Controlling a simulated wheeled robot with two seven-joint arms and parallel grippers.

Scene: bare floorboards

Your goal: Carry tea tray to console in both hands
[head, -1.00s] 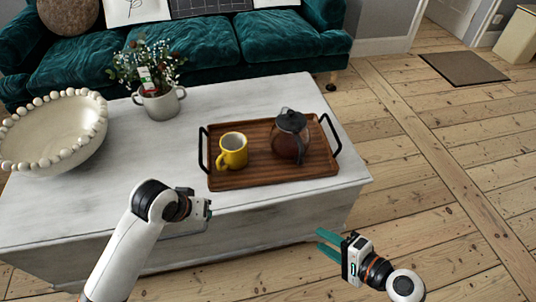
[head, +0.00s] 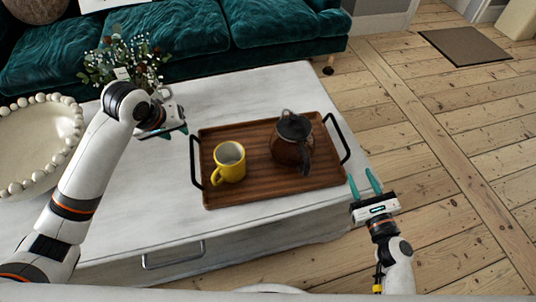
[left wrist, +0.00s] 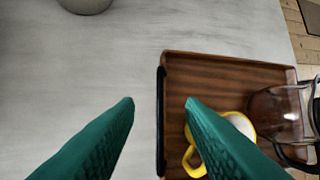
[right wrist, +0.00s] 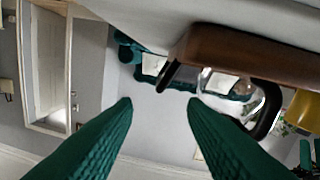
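The wooden tea tray (head: 255,190) lies on the white, drawered table. It carries a yellow mug (head: 229,166) at left and a dark-lidded glass teapot (head: 292,152) at right. Its black handles are at the left end (head: 194,162) and right end (head: 338,138). My left gripper (head: 164,134) is open and empty, left of the tray. In the left wrist view, the left handle (left wrist: 161,120) appears between its fingers, apart from them. My right gripper (head: 362,175) is open and empty, just beyond the tray's right front corner.
A beaded bowl (head: 35,150) stands on the table at left. A flower pot (head: 150,85) is partly hidden behind my left arm. A teal sofa (head: 190,40) stands behind the table. Bare floorboards (head: 450,150) are free at right, with a brown mat (head: 465,46) further back.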

